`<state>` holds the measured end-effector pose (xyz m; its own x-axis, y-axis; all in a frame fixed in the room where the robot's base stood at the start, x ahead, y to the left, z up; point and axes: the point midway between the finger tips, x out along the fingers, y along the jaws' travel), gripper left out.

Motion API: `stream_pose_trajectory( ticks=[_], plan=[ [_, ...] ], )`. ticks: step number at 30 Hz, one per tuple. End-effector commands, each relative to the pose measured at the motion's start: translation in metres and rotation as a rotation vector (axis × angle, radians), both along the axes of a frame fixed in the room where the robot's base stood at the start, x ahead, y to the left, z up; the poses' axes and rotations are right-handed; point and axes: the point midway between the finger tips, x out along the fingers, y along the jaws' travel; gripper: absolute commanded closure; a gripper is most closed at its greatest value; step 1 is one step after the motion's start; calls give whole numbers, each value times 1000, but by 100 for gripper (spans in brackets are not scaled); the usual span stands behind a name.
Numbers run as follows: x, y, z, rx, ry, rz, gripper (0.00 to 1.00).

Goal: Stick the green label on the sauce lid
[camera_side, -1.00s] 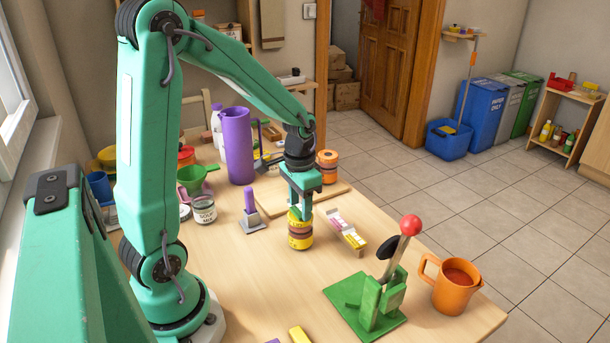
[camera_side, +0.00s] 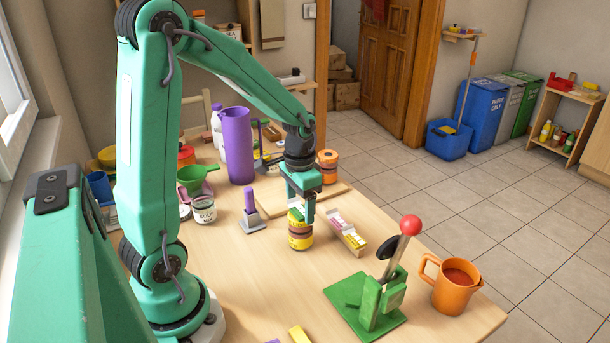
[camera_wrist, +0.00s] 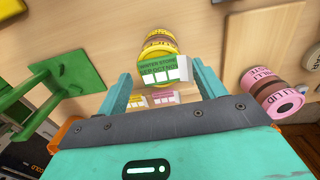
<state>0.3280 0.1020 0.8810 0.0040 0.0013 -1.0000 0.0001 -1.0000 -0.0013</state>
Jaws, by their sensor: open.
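The sauce jar is a squat yellow jar with a dark band (camera_side: 300,238), upright on the table below my gripper. Its yellow lid (camera_wrist: 160,36) shows in the wrist view. The green label (camera_wrist: 163,68) with white squares lies across part of the lid and appears to reach past its edge; it shows small on the jar top in the side view (camera_side: 296,213). I cannot tell how firmly it sits. My gripper (camera_wrist: 162,82) is open, with its fingers apart on either side of the label. In the side view my gripper (camera_side: 302,215) is just over the jar.
Small pink and yellow label boxes (camera_side: 347,232) stand right of the jar. A green lever press (camera_side: 370,300) and an orange mug (camera_side: 455,285) stand nearer the front. A purple-handled scraper (camera_side: 251,212), soup tin (camera_side: 204,209) and tall purple jug (camera_side: 238,145) stand left. Front-middle table is mostly clear.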

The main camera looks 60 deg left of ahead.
Motion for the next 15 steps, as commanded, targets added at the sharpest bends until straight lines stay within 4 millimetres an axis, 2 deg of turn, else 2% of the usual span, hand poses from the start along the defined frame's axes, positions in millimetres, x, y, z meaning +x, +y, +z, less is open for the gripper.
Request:
stream_pose_trajectory(
  ticks=[7, 15],
  plan=[
    [1, 0, 17, 1, -3, 0, 31],
    [1, 0, 52, 2, -5, 0, 31]
  ],
)
